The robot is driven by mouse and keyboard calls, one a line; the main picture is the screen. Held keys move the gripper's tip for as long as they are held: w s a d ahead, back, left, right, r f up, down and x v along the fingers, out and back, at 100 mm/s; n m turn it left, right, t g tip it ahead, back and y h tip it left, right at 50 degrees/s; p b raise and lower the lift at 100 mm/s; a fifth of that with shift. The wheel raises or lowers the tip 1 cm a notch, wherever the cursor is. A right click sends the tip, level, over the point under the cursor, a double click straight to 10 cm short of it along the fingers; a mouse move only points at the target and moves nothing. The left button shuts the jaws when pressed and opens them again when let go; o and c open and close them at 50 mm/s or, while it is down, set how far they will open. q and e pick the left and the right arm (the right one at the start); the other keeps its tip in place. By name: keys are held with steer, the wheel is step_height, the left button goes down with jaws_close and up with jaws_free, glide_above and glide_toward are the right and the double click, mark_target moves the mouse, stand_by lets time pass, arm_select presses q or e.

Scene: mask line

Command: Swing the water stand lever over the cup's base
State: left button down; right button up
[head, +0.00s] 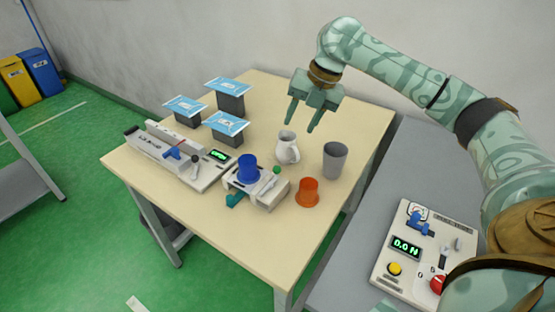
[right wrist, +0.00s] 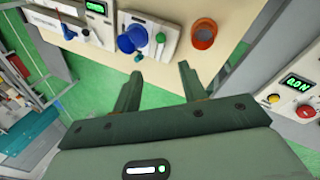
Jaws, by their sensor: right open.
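The water stand (head: 262,193) is a small pale block near the table's front edge. A blue cup (head: 248,168) sits upside down on it, base up; the cup also shows in the right wrist view (right wrist: 131,38). The lever has a green knob (head: 276,170) and stands to the right of the cup, apart from its base; the knob also shows in the right wrist view (right wrist: 160,37). My right gripper (head: 301,126) is open and empty, above the table and beyond the stand; its fingers show in the right wrist view (right wrist: 159,69). My left gripper is not in view.
An orange cup (head: 307,192), a grey cup (head: 335,160) and a white jug (head: 287,148) stand right of and behind the stand. A slotted fixture (head: 172,155) and blue-topped blocks (head: 228,95) are at left. A control panel (head: 420,250) lies on the grey side table.

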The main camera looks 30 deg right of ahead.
steer(key=b, duration=0.3)
glide_toward(279, 167)
steer(key=b+x, duration=0.3)
steer(key=x, duration=0.6)
steer(key=shift+r+b, duration=0.1)
steer(key=shift+b, duration=0.3)
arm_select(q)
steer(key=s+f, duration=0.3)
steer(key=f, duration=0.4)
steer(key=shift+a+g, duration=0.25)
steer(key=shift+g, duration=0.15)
arm_select(e)
steer(key=shift+a, duration=0.1)
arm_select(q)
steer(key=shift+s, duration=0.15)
arm_select(e)
jaws_close()
